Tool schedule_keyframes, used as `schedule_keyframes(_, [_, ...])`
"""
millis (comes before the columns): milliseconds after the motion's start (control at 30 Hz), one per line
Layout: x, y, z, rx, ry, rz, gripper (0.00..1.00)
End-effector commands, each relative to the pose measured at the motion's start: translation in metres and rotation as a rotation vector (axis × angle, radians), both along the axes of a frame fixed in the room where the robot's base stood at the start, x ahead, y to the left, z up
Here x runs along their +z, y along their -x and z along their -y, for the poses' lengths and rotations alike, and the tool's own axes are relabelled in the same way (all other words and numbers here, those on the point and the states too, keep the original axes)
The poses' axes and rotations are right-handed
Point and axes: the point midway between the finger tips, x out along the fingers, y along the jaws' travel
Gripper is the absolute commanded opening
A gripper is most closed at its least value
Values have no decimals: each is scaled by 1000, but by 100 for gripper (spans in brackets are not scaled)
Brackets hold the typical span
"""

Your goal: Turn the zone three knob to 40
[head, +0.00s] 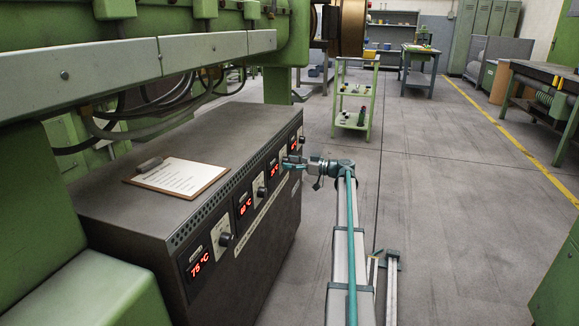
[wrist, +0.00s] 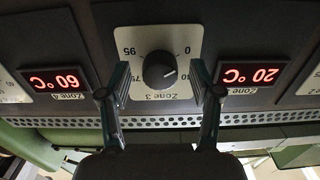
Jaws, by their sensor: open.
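The zone three knob (wrist: 159,70) is a dark round knob on a light dial plate (wrist: 158,38), seen upside down in the wrist view. Its white mark points right, a little past the 0 toward the right finger. The display (wrist: 252,74) to its right reads 20 °C. My gripper (wrist: 160,76) is open, with one finger on each side of the knob and visible gaps between. In the head view my gripper (head: 291,162) is at the cabinet's front face and hides the knob.
The dark control cabinet (head: 130,229) has a clipboard (head: 177,177) on top. Green machinery (head: 95,120) overhangs the cabinet.

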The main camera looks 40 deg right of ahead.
Motion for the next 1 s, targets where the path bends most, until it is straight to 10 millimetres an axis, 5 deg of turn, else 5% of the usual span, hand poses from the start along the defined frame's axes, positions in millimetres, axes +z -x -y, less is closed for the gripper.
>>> schedule_keyframes(367, [0, -6, -4, -1, 0, 0, 64])
schedule_keyframes(733, [0, -5, -4, 0, 0, 0, 5])
schedule_keyframes(1000, [1, -5, -4, 0, -18, -13, 4])
